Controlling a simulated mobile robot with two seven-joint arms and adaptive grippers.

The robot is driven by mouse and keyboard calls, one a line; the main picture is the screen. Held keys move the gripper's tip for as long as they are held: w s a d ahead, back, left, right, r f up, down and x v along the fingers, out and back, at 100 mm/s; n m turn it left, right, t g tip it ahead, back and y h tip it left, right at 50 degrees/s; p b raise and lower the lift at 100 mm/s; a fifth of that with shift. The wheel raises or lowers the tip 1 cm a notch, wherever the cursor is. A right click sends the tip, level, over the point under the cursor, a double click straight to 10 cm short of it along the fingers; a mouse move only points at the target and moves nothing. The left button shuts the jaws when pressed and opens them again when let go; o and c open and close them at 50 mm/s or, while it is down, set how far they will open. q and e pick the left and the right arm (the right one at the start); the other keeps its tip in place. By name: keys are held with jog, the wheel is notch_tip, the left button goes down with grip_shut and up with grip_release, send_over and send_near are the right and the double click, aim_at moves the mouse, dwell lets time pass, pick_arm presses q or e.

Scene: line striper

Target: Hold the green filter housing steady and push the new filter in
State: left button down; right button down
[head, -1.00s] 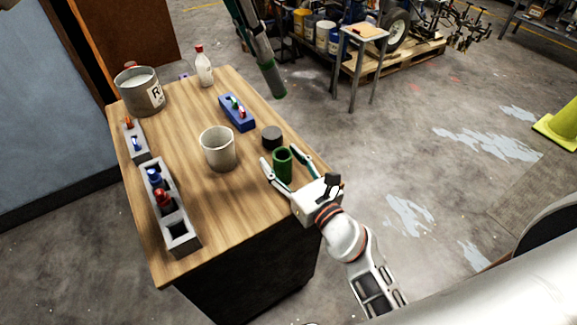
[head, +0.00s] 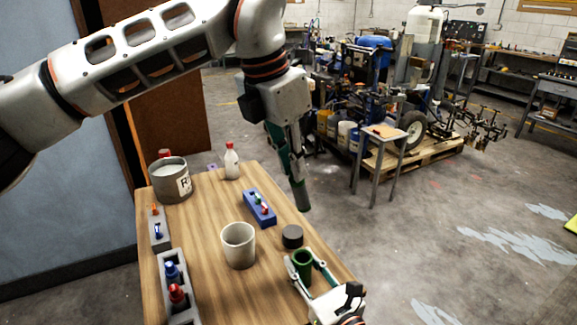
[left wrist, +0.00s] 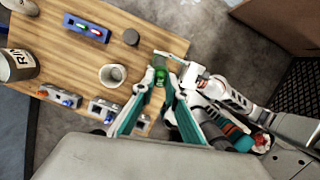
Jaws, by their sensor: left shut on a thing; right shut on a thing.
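The green filter housing (head: 302,262) is an upright, open-topped cylinder near the table's right edge. My right gripper (head: 303,268) is shut around its sides. The new filter (head: 300,192) is a slim grey-green stick with a darker green lower end. My left gripper (head: 292,165) is shut on its upper part and holds it nearly upright. In the head view its lower end shows above the housing, with a gap between them. In the left wrist view, the left fingers (left wrist: 158,98) point toward a green piece (left wrist: 160,77); filter and housing are hard to tell apart there.
A dark round cap (head: 292,236) lies just behind the housing. A beige cup (head: 238,246), a blue tray (head: 260,208), a labelled can (head: 171,182), a bottle (head: 231,161) and grey block holders (head: 178,290) stand on the wooden table (head: 205,225).

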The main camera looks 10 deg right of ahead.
aim_at(305, 211)
pick_arm(q)
jog(key=d+f+n, duration=0.1)
jog(key=n, duration=0.1)
jog(key=f+n+y, duration=0.1)
jog(key=f+n, duration=0.1)
jog(key=d+f+n+y, duration=0.1)
jog(key=f+n, duration=0.1)
jog(key=n, duration=0.1)
jog(key=shift+w+d+f+g, duration=0.2)
jog(key=shift+w+d+g, duration=0.1)
jog(key=shift+w, duration=0.05)
jog(key=n, duration=0.1)
jog(key=f+n, duration=0.1)
jog(key=shift+w+d+f+n+g+y, duration=0.15)
jog(key=shift+n+g+y, duration=0.15)
jog(key=shift+g+y, duration=0.1)
jog(key=shift+f, duration=2.8)
notch_tip(305, 211, down, 8)
dwell(3.2)
